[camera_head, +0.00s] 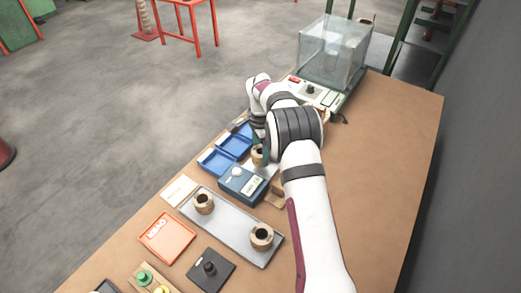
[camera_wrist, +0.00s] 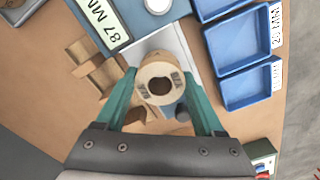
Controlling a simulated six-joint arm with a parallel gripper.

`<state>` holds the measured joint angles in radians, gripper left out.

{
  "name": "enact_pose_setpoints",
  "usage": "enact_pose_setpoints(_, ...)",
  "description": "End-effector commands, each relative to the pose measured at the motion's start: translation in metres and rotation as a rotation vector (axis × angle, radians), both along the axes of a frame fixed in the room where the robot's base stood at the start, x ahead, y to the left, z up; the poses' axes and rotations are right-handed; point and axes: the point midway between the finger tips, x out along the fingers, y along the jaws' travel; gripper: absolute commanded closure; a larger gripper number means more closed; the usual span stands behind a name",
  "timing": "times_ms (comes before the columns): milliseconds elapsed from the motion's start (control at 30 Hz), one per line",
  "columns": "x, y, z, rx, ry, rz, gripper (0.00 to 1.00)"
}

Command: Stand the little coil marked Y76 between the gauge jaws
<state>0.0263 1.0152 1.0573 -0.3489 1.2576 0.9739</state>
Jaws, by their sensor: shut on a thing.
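My gripper (camera_wrist: 160,88) has its two green fingers closed on the sides of a small pale coil (camera_wrist: 153,71) with a dark round bore. Its flange carries small dark marks that I cannot read. In the head view the held coil (camera_head: 257,157) shows partly behind my arm, beside the blue gauge (camera_head: 236,187). A pale plate (camera_wrist: 165,38) lies beside the gauge, under the coil. The coil hides part of the plate, and I cannot make out the gauge jaws clearly.
Two other coils stand on the grey tray (camera_head: 222,228). Blue bins (camera_head: 222,160) lie beside the gauge. A brown wooden block (camera_wrist: 95,68) is left of the coil in the wrist view. An orange tray (camera_head: 167,237) and black post stand (camera_head: 211,270) are nearer. The table's right side is clear.

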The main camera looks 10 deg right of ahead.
Motion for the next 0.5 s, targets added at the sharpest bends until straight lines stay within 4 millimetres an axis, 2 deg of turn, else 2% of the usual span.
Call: enact_pose_setpoints(500,0.0,0.0,-0.018,0.001,0.0,0.0,0.94)
